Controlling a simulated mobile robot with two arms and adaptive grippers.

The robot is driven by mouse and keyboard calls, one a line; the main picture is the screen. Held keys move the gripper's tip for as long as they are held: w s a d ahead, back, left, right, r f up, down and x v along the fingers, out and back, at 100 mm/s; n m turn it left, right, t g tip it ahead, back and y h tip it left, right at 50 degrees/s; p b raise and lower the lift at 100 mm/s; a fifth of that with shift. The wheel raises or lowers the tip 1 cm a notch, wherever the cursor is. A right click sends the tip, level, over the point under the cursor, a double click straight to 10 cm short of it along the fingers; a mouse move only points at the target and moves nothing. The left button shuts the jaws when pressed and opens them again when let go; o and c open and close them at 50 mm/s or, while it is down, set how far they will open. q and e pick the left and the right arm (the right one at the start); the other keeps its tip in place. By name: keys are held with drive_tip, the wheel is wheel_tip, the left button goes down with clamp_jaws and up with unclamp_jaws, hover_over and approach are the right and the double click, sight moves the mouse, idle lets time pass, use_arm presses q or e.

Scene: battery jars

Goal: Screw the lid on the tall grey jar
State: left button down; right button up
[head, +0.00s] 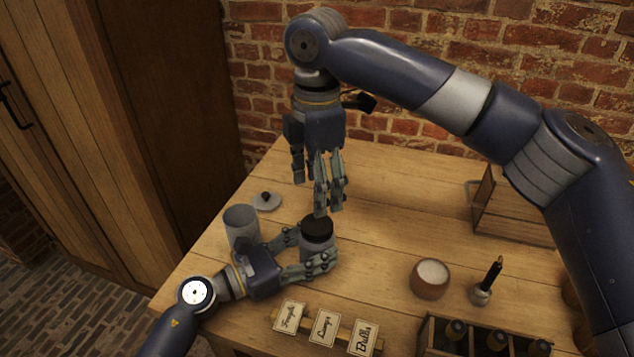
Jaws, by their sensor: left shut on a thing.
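A grey jar (316,247) with a black, lid-like top (317,227) stands upright on the table. My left gripper (311,252) is shut around the jar's side, below the black top. My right gripper (328,207) points down just above the black top. Its fingers look close together and overlap in this view, so their opening is unclear, and so is any contact with the top. I cannot tell whether the black top is fully seated. Another grey jar (241,221), open at the top, stands to the left, behind my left gripper.
A pale round lid (266,202) with a black knob lies behind the open jar. Label cards (323,328) stand at the front. A round pot (430,279), a small brush-like tool (484,289), a bottle crate (436,335) and a wooden box (509,208) occupy the right. The back middle is clear.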

sight(317, 223)
drive_tip(key=shift+n, duration=0.3)
drive_tip(key=shift+f, duration=4)
drive_tip(key=shift+c, duration=0.2)
drive_tip(key=c, duration=1.1)
drive_tip(key=m, duration=1.1)
drive_tip(key=o, duration=1.2)
